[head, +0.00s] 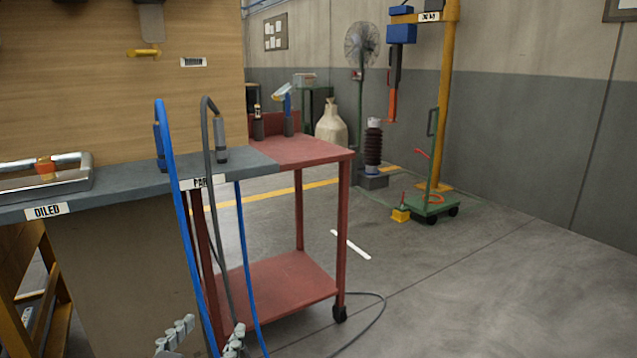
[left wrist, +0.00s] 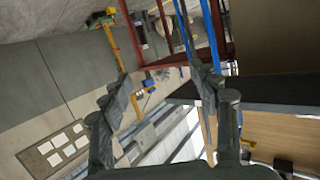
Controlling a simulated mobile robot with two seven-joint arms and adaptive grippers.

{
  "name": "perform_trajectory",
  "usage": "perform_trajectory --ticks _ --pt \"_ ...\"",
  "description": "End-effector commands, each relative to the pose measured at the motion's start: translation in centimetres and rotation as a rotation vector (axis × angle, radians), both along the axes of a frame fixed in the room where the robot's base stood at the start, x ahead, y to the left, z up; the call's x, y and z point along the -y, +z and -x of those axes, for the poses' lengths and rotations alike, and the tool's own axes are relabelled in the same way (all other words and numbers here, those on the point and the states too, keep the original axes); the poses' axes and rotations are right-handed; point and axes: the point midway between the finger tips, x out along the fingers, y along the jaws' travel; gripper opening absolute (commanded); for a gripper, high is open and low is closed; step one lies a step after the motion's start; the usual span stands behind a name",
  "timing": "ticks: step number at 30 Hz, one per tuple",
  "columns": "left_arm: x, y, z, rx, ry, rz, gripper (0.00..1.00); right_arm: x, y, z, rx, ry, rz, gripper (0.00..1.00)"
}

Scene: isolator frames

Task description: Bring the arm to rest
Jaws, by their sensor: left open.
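My left gripper (head: 205,337) shows at the bottom edge of the head view, as two grey segmented fingers apart from each other. It is low, in front of the bench and the red cart, and the rest of the arm is out of frame. In the left wrist view my left gripper (left wrist: 163,85) has its fingers spread wide with nothing between them. That view is tilted, with the cart and cables beyond the fingertips. My right gripper is in neither view.
Blue cables (head: 183,225) hang down near the gripper. A red cart (head: 285,285) stands to the right. Open floor (head: 470,290) lies at right, before a green trolley (head: 430,207).

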Motion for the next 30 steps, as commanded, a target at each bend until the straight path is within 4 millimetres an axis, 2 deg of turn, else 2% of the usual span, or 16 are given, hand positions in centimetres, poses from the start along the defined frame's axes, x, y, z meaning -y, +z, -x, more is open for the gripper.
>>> perform_trajectory --ticks 1,8,11,17,20,24,27,30 --pt "0.7 -1.3 1.3 -0.024 -0.029 -0.002 0.62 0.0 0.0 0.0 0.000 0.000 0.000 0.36" --pt "3.4 -4.9 6.4 -0.093 -0.140 0.000 0.62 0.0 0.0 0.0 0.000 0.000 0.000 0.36" --pt "2.1 -7.2 6.2 -0.192 -0.114 -0.031 0.62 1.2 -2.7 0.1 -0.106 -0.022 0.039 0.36" --pt "-0.9 -13.4 7.5 -0.424 -0.058 -0.089 0.62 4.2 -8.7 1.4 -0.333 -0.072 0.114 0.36" --pt "-3.0 -16.6 8.9 -0.564 -0.021 -0.119 0.62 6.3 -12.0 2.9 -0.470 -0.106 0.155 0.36" --pt "-6.4 -21.1 12.3 -0.786 0.041 -0.161 0.62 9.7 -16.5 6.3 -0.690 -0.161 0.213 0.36" --pt "-8.7 -23.6 15.1 -0.933 0.084 -0.182 0.62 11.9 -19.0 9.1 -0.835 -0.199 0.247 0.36" --pt "-10.0 -25.1 17.0 -1.023 0.110 -0.193 0.62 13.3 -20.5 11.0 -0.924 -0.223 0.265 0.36"
